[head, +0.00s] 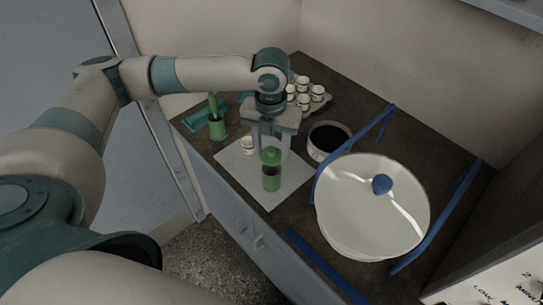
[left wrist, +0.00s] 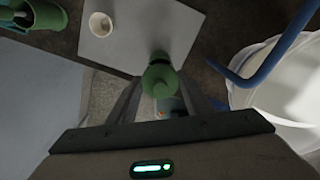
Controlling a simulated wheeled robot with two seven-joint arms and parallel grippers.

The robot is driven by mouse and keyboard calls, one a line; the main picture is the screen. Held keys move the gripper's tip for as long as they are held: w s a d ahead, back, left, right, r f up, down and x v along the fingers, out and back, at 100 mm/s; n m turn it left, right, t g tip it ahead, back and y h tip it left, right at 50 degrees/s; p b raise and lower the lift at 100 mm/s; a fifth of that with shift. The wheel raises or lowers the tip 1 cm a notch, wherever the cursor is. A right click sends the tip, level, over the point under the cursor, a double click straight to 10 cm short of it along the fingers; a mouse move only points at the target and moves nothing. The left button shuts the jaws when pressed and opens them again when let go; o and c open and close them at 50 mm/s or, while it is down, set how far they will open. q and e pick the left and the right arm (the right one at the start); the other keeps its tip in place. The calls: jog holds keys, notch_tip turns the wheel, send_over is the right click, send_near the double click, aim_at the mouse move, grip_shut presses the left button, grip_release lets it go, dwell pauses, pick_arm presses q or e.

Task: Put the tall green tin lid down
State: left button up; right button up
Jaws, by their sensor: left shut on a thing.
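The green tin lid (head: 271,155) is between the fingers of my left gripper (head: 272,150), which is shut on it. In the left wrist view the round green lid (left wrist: 160,78) shows from above, between the two fingers of my left gripper (left wrist: 160,92). Below the lid in the head view are a dark band and a green tin body (head: 271,184), over the pale mat (head: 238,168). I cannot tell whether the lid touches the tin. My right gripper is not in view.
A small white cup (head: 247,146) stands on the mat. A green holder (head: 217,128) is at the left, and a tray of several white jars (head: 304,100) behind. A dark-filled bowl (head: 328,139) and a large white round vessel (head: 372,225) between blue bars (head: 440,222) stand right.

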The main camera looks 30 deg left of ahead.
aim_at(271, 159)
pick_arm(q)
jog(key=shift+f, duration=0.15)
notch_tip(271, 159, down, 3)
jog(key=shift+r+p, duration=0.15)
jog(key=shift+p, duration=0.5)
jog(key=shift+f, duration=0.5)
jog(key=shift+f, duration=0.1)
jog(key=shift+f, duration=0.45)
jog(key=o, duration=1.1)
